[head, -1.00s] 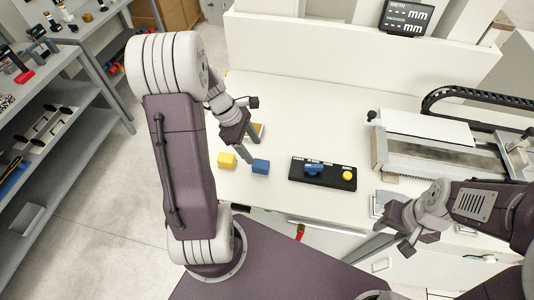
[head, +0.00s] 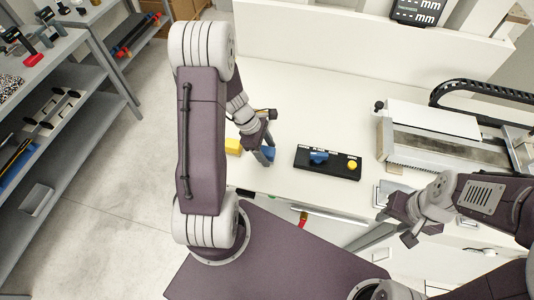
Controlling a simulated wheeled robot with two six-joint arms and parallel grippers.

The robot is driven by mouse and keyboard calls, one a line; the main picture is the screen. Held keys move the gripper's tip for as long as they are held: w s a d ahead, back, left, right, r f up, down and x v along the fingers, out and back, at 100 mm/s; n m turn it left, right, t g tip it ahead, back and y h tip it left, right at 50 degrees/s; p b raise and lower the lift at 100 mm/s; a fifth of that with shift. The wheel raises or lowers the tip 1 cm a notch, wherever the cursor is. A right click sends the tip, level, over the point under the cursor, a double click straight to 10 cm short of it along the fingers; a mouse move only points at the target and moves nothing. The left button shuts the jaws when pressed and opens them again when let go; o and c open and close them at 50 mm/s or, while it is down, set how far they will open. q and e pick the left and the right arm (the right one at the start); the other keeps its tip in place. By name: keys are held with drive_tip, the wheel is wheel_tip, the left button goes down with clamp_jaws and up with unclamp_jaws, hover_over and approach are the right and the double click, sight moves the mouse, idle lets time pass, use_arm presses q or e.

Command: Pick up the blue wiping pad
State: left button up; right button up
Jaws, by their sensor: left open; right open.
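The blue wiping pad (head: 268,154) is a small blue block on the white table, just right of a yellow block (head: 233,146). My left gripper (head: 263,156) is open and low over the pad. Its fingers partly cover the pad, and I cannot tell whether they touch it. My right gripper (head: 378,241) is open and empty near the table's front edge, well to the right of the pad.
A grey machine (head: 435,145) stands further right. The table behind the tray is clear.

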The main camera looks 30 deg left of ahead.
sight(271, 151)
use_arm(q)
drive_tip(key=shift+s+r, duration=0.1)
drive_tip(key=shift+s, duration=0.1)
clamp_jaws()
drive_tip(key=shift+w, duration=0.1)
drive_tip(key=shift+w+r, duration=0.1)
drive_tip(key=shift+r, duration=0.1)
wheel_tip(271, 151, up, 4)
drive_tip(key=s+d+r, duration=0.3)
drive_tip(key=d+r, duration=0.3)
drive_tip(key=d, duration=0.5)
drive_tip(key=shift+s+r, duration=0.25)
drive_tip(key=shift+r, duration=0.05)
